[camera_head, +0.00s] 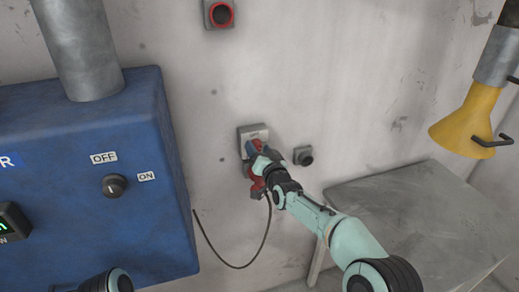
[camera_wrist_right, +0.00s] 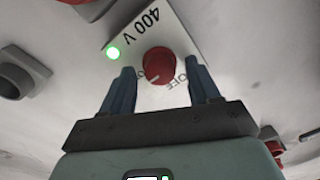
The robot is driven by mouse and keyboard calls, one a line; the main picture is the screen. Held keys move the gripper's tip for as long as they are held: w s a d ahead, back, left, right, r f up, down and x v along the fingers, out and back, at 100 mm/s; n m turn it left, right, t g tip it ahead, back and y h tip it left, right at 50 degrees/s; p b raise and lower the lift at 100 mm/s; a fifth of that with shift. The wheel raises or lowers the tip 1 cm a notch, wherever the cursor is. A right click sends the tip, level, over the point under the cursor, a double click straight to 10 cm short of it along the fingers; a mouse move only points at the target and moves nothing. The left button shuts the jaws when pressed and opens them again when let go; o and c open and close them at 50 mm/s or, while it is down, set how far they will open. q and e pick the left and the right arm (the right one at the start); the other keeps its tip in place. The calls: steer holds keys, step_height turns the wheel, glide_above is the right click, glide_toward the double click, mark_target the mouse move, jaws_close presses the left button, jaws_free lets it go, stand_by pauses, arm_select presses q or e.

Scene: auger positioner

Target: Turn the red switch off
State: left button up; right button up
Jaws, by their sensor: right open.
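The red switch (camera_wrist_right: 158,66) is a round knob on a pale plate (camera_wrist_right: 180,28) marked "400 V", seen in the right wrist view. "OFF" is legible beside the knob; another label is partly hidden by it. A green lamp (camera_wrist_right: 113,53) on the plate is lit. My right gripper (camera_wrist_right: 160,68) is open, its two blue fingers on either side of the knob. I cannot tell whether they touch it. In the head view the right gripper (camera_head: 253,149) is at the wall plate (camera_head: 254,131) and hides the knob. My left gripper is not in view.
A blue cabinet (camera_head: 75,215) with a black dial (camera_head: 114,186) stands at left. A red part (camera_head: 257,184) with a black cable (camera_head: 262,240) is just below the gripper. A small grey fitting (camera_head: 303,155) is to its right. A grey table (camera_head: 420,215) and yellow funnel (camera_head: 468,118) are at right.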

steer(key=shift+s, duration=0.1)
steer(key=c, duration=1)
steer(key=shift+c, duration=0.2)
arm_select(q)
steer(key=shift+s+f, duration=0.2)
arm_select(e)
steer(key=shift+n, duration=0.3)
steer(key=n+b, duration=0.1)
steer(key=n, duration=0.2)
steer(key=shift+n, duration=0.4)
steer(key=n+b, duration=0.2)
steer(key=n, duration=0.2)
steer(key=shift+a+n, duration=0.1)
steer(key=shift+n, duration=0.2)
steer(key=n+b, duration=0.1)
steer(key=n, duration=0.3)
steer(key=shift+r, duration=0.1)
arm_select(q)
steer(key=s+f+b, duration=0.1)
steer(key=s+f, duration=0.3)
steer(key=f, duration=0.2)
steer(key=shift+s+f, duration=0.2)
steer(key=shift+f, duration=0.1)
arm_select(e)
steer(key=n, duration=0.4)
steer(key=shift+a+h, duration=0.1)
steer(key=shift+h, duration=0.3)
steer(key=shift+r+n, duration=0.1)
steer(key=shift+n, duration=0.3)
